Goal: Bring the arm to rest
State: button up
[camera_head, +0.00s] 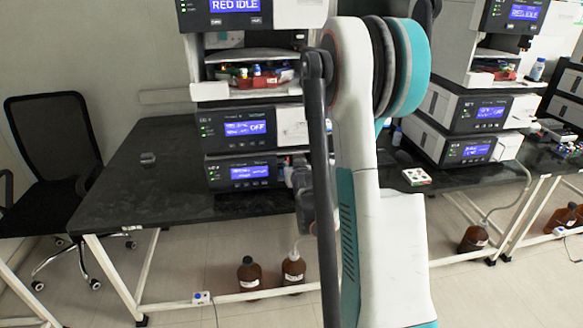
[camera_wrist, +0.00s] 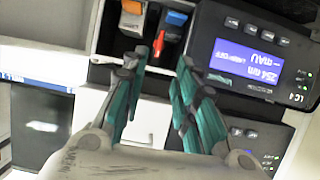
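My gripper (camera_wrist: 160,68) shows in the wrist view with its two teal fingers apart and nothing between them. It faces an instrument stack: a dark module (camera_wrist: 255,55) with a lit blue display appears upside down to the right of the fingers. A white panel (camera_wrist: 147,119) shows behind and between the fingers. In the head view my white and teal arm rises through the middle and covers part of the left column stack (camera_head: 245,132). I cannot make out the fingers clearly in the head view.
The dark bench (camera_head: 150,200) is mostly clear left of the stack. A second stack (camera_head: 460,125) stands to the right. A small box (camera_head: 416,176) lies between them. A black chair (camera_head: 55,150) is at left.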

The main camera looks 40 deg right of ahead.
jog(key=shift+s+a+r, duration=0.15)
jog(key=shift+s, duration=0.15)
dwell(0.4)
